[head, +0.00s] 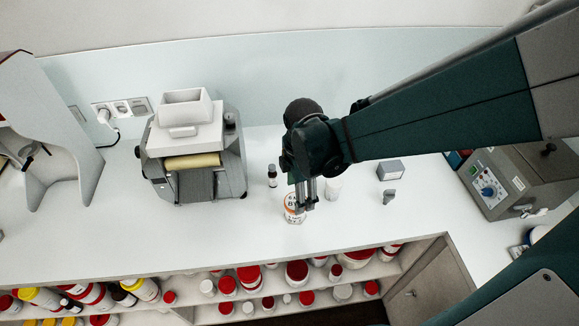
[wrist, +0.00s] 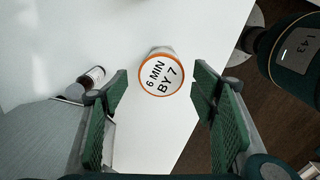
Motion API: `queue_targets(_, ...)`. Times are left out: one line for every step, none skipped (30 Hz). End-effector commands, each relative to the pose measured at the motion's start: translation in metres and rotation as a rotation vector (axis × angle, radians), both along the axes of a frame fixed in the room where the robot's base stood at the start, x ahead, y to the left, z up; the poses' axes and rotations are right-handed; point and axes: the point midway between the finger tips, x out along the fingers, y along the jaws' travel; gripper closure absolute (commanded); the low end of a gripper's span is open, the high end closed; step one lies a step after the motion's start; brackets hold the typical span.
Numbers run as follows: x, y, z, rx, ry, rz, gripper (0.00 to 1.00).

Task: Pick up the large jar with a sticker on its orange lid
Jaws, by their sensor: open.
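The large jar (head: 291,213) stands upright on the white counter (head: 130,228), below my gripper in the head view. Its lid has an orange rim and a white round sticker. In the wrist view the jar (wrist: 161,76) shows from above, and its sticker reads "6 MIN BY 7". My gripper (head: 306,205) points down over the jar and partly hides it in the head view. In the wrist view its two green fingers (wrist: 160,85) are apart, one to each side of the jar, with nothing held between them. Neither finger visibly touches the jar.
A small dark bottle (head: 272,177) stands left of the jar. A white container (head: 333,187) stands to its right, and a grey box (head: 390,170) lies farther right. A mill machine (head: 195,150) stands at left. Lidded jars (head: 248,279) fill the shelf below the counter.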

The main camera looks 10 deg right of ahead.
Motion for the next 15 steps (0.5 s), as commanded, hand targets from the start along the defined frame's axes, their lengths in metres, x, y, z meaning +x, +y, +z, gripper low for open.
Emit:
queue_targets(0.0011, 0.0029, 0.0002, -0.003, 0.008, 0.031, 0.42)
queue_targets(0.001, 0.004, -0.0009, -0.005, 0.014, 0.048, 0.42)
queue_targets(0.0013, 0.0053, -0.0023, -0.007, 0.022, 0.069, 0.42)
queue_targets(0.0014, 0.0061, -0.0033, -0.008, 0.026, 0.082, 0.42)
queue_targets(0.0012, 0.0067, -0.0042, -0.009, 0.029, 0.094, 0.42)
queue_targets(0.001, 0.0073, -0.0052, -0.01, 0.033, 0.106, 0.42)
queue_targets(0.0009, 0.0077, -0.0059, -0.011, 0.034, 0.113, 0.42)
queue_targets(0.0009, 0.0081, -0.0064, -0.011, 0.036, 0.119, 0.42)
queue_targets(0.001, 0.0084, -0.0069, -0.012, 0.038, 0.125, 0.42)
queue_targets(0.0009, 0.0086, -0.0072, -0.012, 0.039, 0.128, 0.42)
queue_targets(0.0009, 0.0087, -0.0075, -0.012, 0.04, 0.13, 0.42)
queue_targets(0.0009, 0.0087, -0.0077, -0.012, 0.04, 0.131, 0.42)
queue_targets(0.0009, 0.0087, -0.0078, -0.012, 0.04, 0.132, 0.42)
queue_targets(0.0008, 0.0087, -0.0078, -0.012, 0.04, 0.132, 0.42)
queue_targets(0.0008, 0.0087, -0.0078, -0.012, 0.04, 0.131, 0.42)
